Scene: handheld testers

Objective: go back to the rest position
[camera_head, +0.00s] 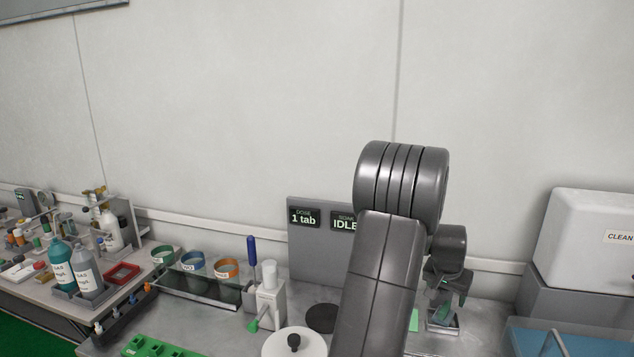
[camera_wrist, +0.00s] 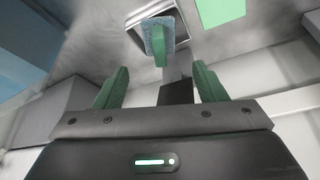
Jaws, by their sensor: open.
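My gripper (camera_head: 450,290) hangs at the right of the bench in the head view, partly behind my own arm. In the wrist view my gripper (camera_wrist: 160,84) shows two green fingers spread apart with nothing between their tips. A blue-grey pad with a green grip tab (camera_wrist: 158,38) lies beyond the fingertips, apart from them, at a square metal tray (camera_wrist: 205,28). The tray also shows below the gripper in the head view (camera_head: 443,329). My arm hides part of the bench and the IDLE sign.
A white CLEAN box (camera_head: 598,235) stands at the right, behind a blue surface (camera_head: 575,339). The wall space above is clear.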

